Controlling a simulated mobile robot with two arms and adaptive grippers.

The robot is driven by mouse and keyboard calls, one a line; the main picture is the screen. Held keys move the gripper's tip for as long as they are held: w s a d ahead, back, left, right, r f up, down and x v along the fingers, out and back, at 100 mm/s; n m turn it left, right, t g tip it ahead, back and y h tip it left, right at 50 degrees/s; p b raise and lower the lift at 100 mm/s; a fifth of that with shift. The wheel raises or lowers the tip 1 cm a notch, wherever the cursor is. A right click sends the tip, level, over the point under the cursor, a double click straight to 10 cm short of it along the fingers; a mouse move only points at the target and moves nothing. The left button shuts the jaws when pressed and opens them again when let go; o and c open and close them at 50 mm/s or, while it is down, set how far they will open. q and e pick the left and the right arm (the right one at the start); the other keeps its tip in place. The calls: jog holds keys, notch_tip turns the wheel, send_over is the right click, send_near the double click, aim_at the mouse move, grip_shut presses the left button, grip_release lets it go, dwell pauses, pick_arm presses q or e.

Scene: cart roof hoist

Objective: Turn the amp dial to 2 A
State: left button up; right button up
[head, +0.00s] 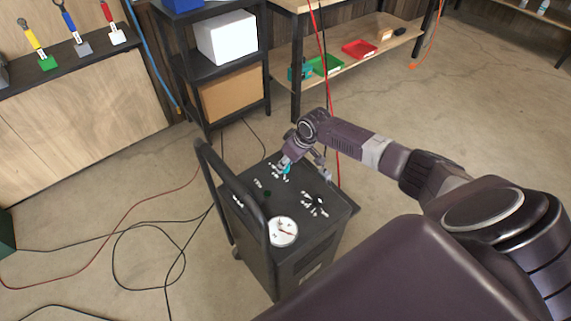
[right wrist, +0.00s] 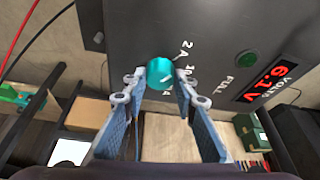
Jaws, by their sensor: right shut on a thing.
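The charger cart (head: 325,245) stands in the middle of the head view with its dark panel facing up. The amp dial is a teal round knob (right wrist: 160,72) in the right wrist view, with white labels beside it. "2 A" is readable above right of it and a "10" label to its right. A lower label is partly hidden, and which label the pale mark on the knob points at is unclear. My right gripper (head: 287,166) is shut on the knob, one finger on each side. My left gripper is out of view.
The cart's black handle (head: 235,190) rises at its left. The panel also has a round gauge (head: 283,231), a green lamp (right wrist: 246,60) and a red "6.1 V" display (right wrist: 272,80). A black shelf rack (head: 205,75) stands behind. Cables (head: 150,245) lie on the floor at left.

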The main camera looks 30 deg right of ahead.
dwell(0.4)
jog(key=o, duration=1.1)
jog(key=v, duration=1.2)
